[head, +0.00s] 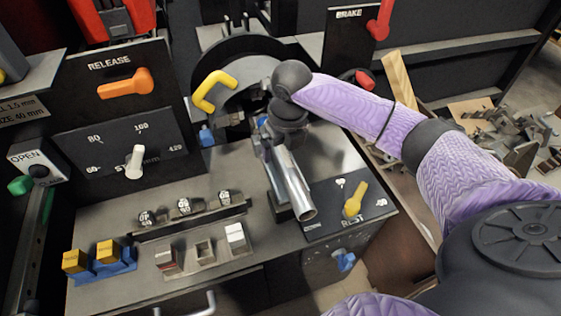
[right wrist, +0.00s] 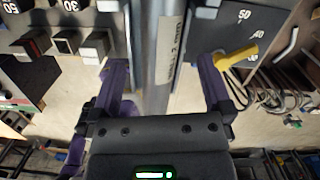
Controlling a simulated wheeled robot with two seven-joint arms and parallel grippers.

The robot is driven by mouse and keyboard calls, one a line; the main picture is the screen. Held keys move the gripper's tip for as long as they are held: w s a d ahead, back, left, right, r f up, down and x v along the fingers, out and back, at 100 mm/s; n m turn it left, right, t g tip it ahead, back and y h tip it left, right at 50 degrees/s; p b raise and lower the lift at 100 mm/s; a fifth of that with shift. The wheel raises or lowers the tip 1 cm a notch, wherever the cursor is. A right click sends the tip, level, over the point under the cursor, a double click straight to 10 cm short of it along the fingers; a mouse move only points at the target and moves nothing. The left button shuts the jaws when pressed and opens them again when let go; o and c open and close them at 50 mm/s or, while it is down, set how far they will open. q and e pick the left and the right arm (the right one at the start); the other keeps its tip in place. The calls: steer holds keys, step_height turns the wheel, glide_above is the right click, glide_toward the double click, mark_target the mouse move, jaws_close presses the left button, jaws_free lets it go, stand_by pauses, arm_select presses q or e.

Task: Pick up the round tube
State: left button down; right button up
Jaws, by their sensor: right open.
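The round tube (head: 294,192) is a silver metal cylinder. It slants from under my right wrist toward the front of the bench, with its open end at lower right. My right gripper (head: 267,148) is at the tube's back end, partly hidden by my wrist. In the right wrist view the tube (right wrist: 152,62) runs between the two spread fingers of the gripper (right wrist: 163,75), with a gap on each side. Dark lettering shows along it. My left gripper is not in view.
A yellow knob (head: 355,200) on a dial panel is right of the tube. A row of small dials (head: 184,206) and block buttons (head: 235,238) lies left. A yellow handle (head: 213,91) stands behind, near my wrist. Bare metal bench top lies left of the tube.

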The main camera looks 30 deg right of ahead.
mark_target(283, 155)
step_height(283, 155, down, 3)
steer(key=shift+w+r+b, duration=0.1)
steer(key=shift+r+b, duration=0.1)
steer(key=shift+b, duration=0.15)
steer(key=shift+w+f, duration=0.1)
steer(key=shift+f, duration=0.3)
steer(key=shift+r, duration=0.2)
steer(key=c, duration=1)
jaws_close()
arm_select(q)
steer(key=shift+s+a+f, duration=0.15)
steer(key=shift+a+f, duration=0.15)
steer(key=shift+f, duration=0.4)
